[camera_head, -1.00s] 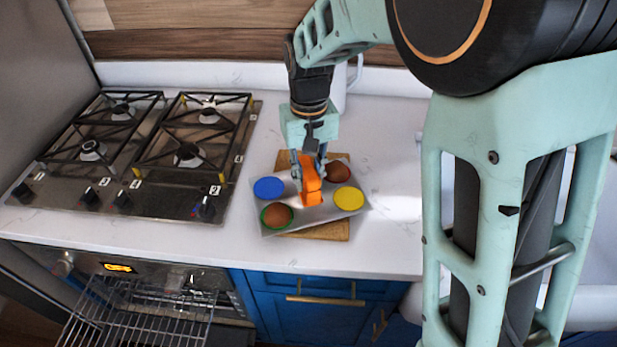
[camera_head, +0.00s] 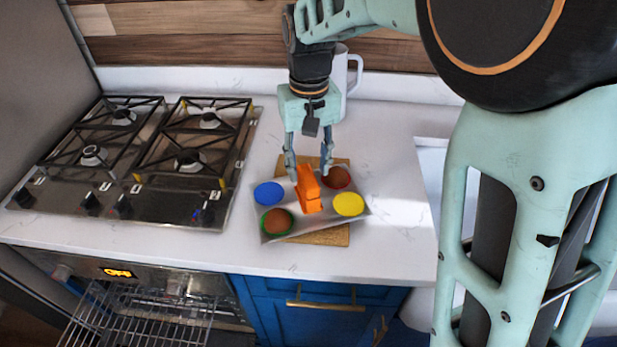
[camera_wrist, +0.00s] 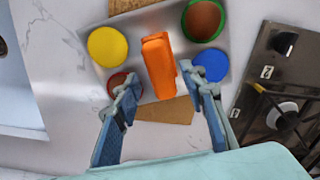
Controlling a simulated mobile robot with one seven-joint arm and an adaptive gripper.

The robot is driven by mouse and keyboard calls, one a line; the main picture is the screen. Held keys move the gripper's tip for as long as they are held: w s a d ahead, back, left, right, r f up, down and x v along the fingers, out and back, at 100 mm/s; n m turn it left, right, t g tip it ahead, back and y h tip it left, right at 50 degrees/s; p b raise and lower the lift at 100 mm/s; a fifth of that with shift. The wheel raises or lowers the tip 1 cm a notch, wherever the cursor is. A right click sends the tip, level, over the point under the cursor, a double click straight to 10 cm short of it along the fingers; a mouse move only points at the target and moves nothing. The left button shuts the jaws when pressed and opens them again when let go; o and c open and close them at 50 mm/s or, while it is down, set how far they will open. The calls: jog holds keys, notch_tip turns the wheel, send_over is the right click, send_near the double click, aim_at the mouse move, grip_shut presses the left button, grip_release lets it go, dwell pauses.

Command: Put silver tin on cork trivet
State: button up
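The silver tin (camera_head: 300,226) is a flat tray with blue, yellow, green-rimmed and red-rimmed cups and an upright orange handle (camera_head: 308,190). It lies on the cork trivet (camera_head: 328,237), overhanging its left and right sides, slightly rotated against it. The trivet shows beyond the near and far edges. My gripper (camera_head: 309,167) is open and empty, above the far side of the tin and apart from the handle. In the wrist view, my gripper's fingers (camera_wrist: 168,97) are spread, with the tin (camera_wrist: 132,68), handle (camera_wrist: 160,65) and trivet (camera_wrist: 165,110) beyond them.
A gas hob (camera_head: 135,155) lies left of the tin, above an oven with an extended wire rack (camera_head: 130,325). A white jug (camera_head: 347,75) stands behind my wrist. White counter (camera_head: 395,190) is clear right of the tin. A sink edge (camera_head: 430,143) is further right.

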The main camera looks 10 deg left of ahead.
notch_tip(320, 180, up, 7)
dwell(0.3)
